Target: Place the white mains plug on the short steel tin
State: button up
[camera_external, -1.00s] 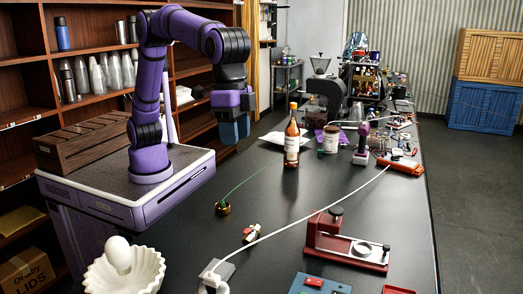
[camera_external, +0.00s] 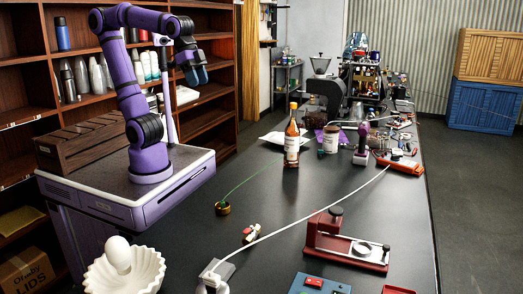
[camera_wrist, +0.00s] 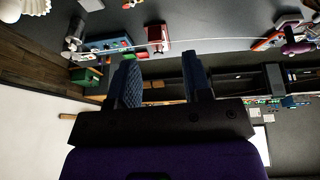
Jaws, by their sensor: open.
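My gripper (camera_external: 197,76) is raised high above the left side of the bench, in front of the shelves. It is open and empty; its two blue fingers stand apart in the wrist view (camera_wrist: 163,78). A white cable (camera_external: 300,221) crosses the black bench diagonally. Its near end meets a white and grey piece (camera_external: 215,276) at the front edge; I cannot tell whether this is the mains plug. A short can with a pale label (camera_external: 330,139) stands at the back beside a bottle; I cannot tell whether it is the steel tin. My gripper is far from all of these.
An amber bottle (camera_external: 292,143), a purple drill (camera_external: 362,145) and an orange device (camera_external: 400,164) stand farther back. A red stand (camera_external: 335,238), a blue panel (camera_external: 320,286) and a white fluted bowl (camera_external: 125,277) are nearer. A brass ring (camera_external: 222,208) lies left. The middle bench is mostly clear.

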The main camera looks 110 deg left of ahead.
jog(key=s+a+f, duration=0.3)
jog(key=s+f, duration=0.3)
jog(key=s, duration=0.4)
jog(key=shift+a+f+t+y, duration=0.15)
jog(key=shift+a+t+y, duration=0.15)
jog(key=shift+t, duration=0.1)
dwell(0.4)
